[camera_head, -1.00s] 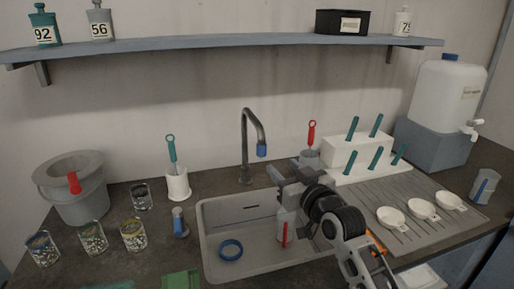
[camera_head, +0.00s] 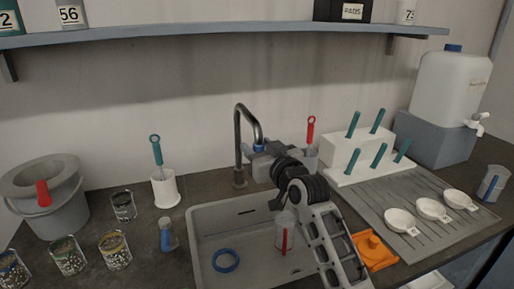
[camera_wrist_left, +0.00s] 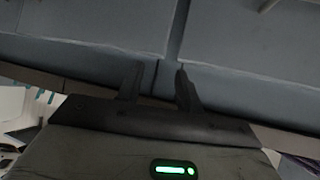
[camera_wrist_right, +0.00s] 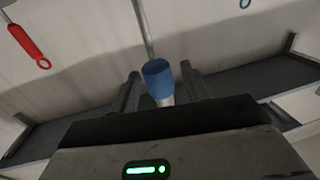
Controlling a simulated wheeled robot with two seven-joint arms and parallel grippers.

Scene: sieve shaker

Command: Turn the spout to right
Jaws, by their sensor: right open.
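The spout (camera_head: 239,130) is a grey gooseneck pipe behind the sink (camera_head: 200,240). It rises upright, and its bend reaches toward the right of the picture, ending in a blue tip. My right gripper (camera_head: 262,150) is at the spout's tip in the head view and partly hides it. In the right wrist view my right gripper (camera_wrist_right: 160,88) is open, with the blue tip (camera_wrist_right: 157,78) between its two fingers; I cannot tell whether they touch it. My left gripper (camera_wrist_left: 158,84) shows only in the left wrist view, its fingers apart with nothing between them, facing grey panels.
A white brush holder (camera_head: 166,190) stands left of the sink. A white block with teal handles (camera_head: 345,155) and a drainboard (camera_head: 440,205) are at the right.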

